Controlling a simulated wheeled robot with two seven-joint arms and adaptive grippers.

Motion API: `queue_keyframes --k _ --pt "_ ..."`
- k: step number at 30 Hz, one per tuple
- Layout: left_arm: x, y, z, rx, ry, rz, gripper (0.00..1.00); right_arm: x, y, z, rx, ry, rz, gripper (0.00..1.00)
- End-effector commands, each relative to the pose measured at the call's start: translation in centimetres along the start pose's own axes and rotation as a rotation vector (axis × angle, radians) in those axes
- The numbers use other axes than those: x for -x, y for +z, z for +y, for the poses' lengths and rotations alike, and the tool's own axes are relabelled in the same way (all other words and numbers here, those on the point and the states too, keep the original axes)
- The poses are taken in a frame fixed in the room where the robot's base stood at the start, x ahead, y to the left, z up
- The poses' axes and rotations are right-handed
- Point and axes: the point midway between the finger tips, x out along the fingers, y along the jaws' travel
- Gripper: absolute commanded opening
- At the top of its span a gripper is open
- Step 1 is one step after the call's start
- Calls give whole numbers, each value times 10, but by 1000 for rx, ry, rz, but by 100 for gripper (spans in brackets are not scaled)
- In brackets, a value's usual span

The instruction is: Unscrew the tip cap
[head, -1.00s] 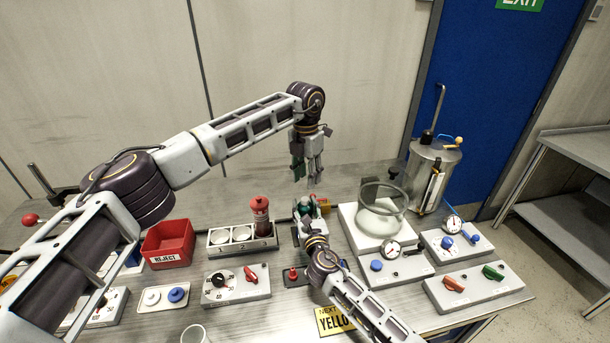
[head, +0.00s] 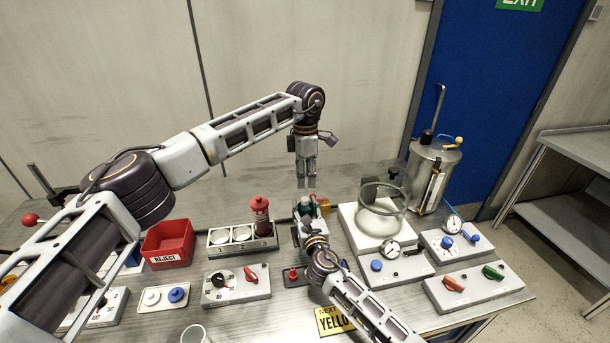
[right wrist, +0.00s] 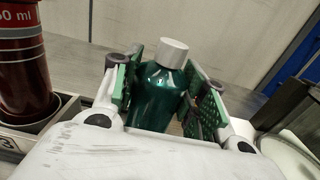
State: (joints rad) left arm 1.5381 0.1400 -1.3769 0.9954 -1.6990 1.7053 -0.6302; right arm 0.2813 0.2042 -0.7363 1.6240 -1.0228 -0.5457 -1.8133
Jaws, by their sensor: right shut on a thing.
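A dark green bottle (right wrist: 158,98) with a pale grey cap (right wrist: 172,52) stands upright in the right wrist view. It also shows as a small green shape in the head view (head: 305,208). My right gripper (right wrist: 172,92) is shut on the bottle's body, with a green pad on each side and the cap clear above them. My left gripper (head: 306,174) points straight down in the head view, above the bottle with a gap between. Nothing shows in its fingers. Its fingers look close together, but whether they are shut is unclear.
A red bottle (head: 260,208) stands in a numbered rack (head: 228,248) to the left. A red reject bin (head: 167,242) is further left. A glass vessel (head: 381,211) on a white block and several gauge and switch boxes are to the right.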

Motion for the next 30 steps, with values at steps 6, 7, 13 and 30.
queue_keyframes --k 6,7,13,30 --pt "0 0 0 -173 0 2 38 0 0 0 0 0 1 0" --pt "0 -1 0 -196 0 3 38 0 0 0 0 0 1 0" --pt "0 -1 0 -357 0 5 38 0 0 0 0 0 1 0" --pt "0 -2 0 -814 -4 6 38 0 0 0 0 0 1 0"
